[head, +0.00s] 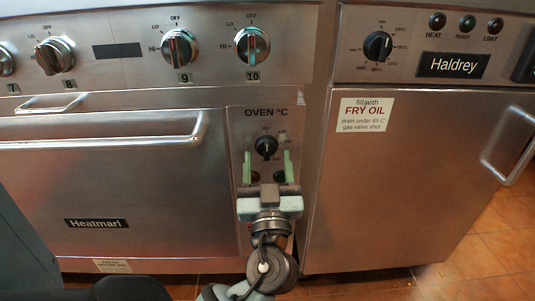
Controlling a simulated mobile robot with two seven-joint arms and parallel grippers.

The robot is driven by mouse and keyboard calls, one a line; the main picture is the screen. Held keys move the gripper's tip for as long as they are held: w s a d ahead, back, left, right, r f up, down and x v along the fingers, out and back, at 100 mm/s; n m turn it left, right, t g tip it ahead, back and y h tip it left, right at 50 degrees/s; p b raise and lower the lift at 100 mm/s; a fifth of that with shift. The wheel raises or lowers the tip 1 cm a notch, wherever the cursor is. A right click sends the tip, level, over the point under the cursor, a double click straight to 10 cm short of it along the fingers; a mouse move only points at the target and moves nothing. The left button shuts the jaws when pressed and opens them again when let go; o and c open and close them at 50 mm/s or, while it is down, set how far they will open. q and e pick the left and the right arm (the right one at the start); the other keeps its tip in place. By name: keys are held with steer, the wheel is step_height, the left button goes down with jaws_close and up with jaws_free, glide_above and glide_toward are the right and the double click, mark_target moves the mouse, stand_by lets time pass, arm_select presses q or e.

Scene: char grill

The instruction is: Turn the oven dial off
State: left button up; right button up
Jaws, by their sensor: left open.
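The oven dial (266,146) is a small black knob under the label "OVEN °C", on the steel panel right of the oven door. Its pale pointer line is too small for me to read the exact setting. My left gripper (268,164) is just below the dial in the picture, with its two green fingers apart and pointing up toward it. The fingertips sit to either side of and below the knob; I cannot tell whether they touch the panel. The gripper's body hides the lower part of the panel. My right gripper is not in view.
Silver burner knobs, including number 9 (179,48) and number 10 (252,46), line the panel above. The oven door handle (110,138) juts out at left. A fryer cabinet (400,190) with its own black dial (378,45) stands at right.

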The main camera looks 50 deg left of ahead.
arm_select(q)
steer(key=p+v, duration=0.1)
steer(key=v, duration=0.6)
steer(key=shift+s+d, duration=0.1)
stand_by(0.4)
